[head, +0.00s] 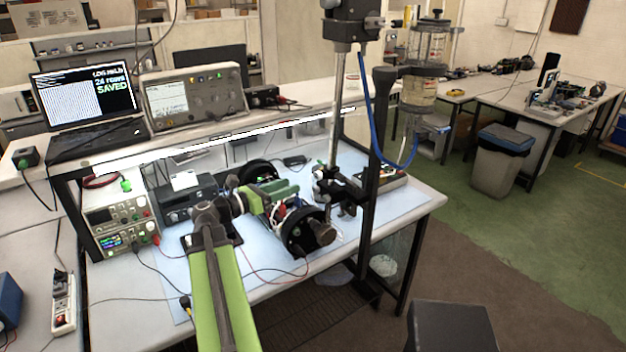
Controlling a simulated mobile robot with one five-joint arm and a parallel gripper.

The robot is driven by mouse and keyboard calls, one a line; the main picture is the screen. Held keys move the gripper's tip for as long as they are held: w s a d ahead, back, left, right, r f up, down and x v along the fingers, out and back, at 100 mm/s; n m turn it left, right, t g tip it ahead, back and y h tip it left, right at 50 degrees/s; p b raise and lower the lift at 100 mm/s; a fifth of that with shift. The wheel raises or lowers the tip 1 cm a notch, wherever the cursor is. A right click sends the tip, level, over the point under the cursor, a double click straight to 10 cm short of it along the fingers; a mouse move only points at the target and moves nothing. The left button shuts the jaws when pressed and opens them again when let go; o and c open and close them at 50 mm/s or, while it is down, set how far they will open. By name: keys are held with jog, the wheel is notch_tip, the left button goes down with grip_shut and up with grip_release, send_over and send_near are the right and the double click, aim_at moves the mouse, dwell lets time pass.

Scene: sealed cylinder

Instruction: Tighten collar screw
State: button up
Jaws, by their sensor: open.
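My green arm reaches up from the bottom, and my gripper (279,212) is over the bench among the parts of a horizontal assembly with black end rings (301,232). Its fingers are small and partly lost against the green boards and wires there; nothing shows clearly held. A vertical metal post (343,110) stands just right of the assembly, with dark clamp collars (340,190) low on it. A clear cylinder (428,60) with metal end caps is held high at the right of the post. The collar screw is too small to make out.
A blue mat (395,205) covers the bench. Power supplies (121,224) and a black box (185,197) stand left of the assembly. A laptop (88,108) and oscilloscope (194,96) are on the shelf. A blue hose (377,135) hangs near the post; loose leads cross the front.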

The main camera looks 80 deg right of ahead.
aim_at(316, 176)
jog(key=x, duration=1)
jog(key=shift+c, duration=0.4)
